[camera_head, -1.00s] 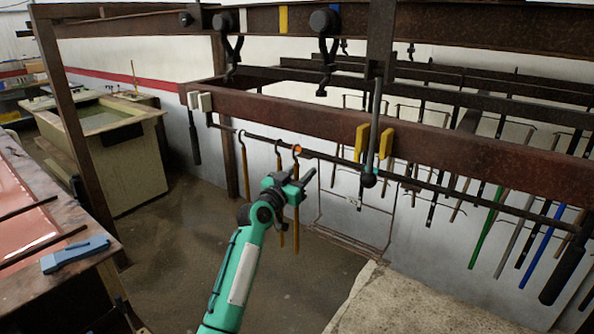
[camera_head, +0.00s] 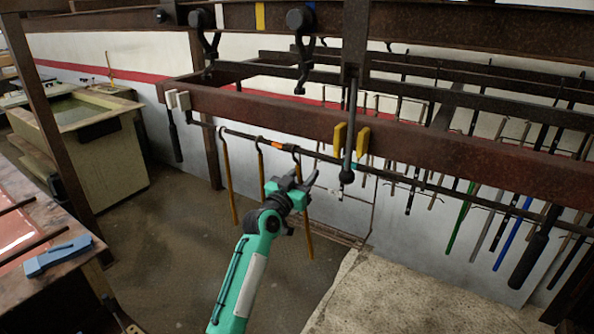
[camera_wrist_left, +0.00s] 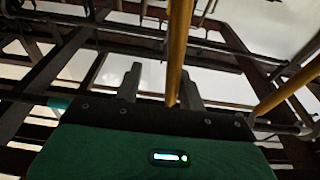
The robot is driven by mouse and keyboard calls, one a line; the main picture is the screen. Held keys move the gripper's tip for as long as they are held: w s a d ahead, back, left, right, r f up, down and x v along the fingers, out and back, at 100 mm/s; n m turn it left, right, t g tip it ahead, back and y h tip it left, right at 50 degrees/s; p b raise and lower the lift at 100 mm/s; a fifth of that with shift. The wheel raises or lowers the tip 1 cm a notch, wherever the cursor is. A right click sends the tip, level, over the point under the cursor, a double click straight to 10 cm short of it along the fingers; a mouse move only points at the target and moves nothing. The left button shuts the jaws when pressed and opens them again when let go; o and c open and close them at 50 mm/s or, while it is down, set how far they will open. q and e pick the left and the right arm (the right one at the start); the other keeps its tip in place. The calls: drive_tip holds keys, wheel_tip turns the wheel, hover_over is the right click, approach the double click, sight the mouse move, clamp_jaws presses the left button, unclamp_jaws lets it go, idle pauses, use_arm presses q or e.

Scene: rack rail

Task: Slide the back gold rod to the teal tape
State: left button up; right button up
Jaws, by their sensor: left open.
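Three gold rods hang by hooks from a dark rail: a left one (camera_head: 228,180), a middle one (camera_head: 261,170) and a right one (camera_head: 308,235). My left gripper (camera_head: 308,180) is at the right rod, hiding part of its upper length. In the left wrist view, a gold rod (camera_wrist_left: 178,50) passes between or just beyond the open fingers (camera_wrist_left: 158,88), and another gold rod (camera_wrist_left: 290,92) is to the right. Contact cannot be told. An orange band (camera_head: 277,144) is on the rail, left of the right rod's hook.
A rusty beam (camera_head: 250,118) runs above the rail. A grey post with yellow blocks (camera_head: 361,140) comes down to the rail, right of my gripper. Several green, blue and dark rods (camera_head: 515,235) hang farther right. Open floor (camera_head: 170,250) lies below left.

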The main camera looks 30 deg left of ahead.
use_arm(q)
drive_tip(key=shift+s+d, duration=0.1)
drive_tip(key=shift+d, duration=0.7)
drive_tip(key=shift+d+p, duration=0.1)
drive_tip(key=shift+p, duration=0.2)
drive_tip(key=d+p, duration=0.3)
drive_tip(key=d, duration=0.6)
drive_tip(key=shift+s+d+p, duration=0.35)
drive_tip(key=shift+d, duration=0.75)
drive_tip(key=shift+s+d+p, duration=0.1)
drive_tip(key=shift+d+p, duration=0.15)
drive_tip(key=shift+p, duration=0.05)
drive_tip(key=shift+d, duration=0.7)
drive_tip(key=shift+a, duration=0.1)
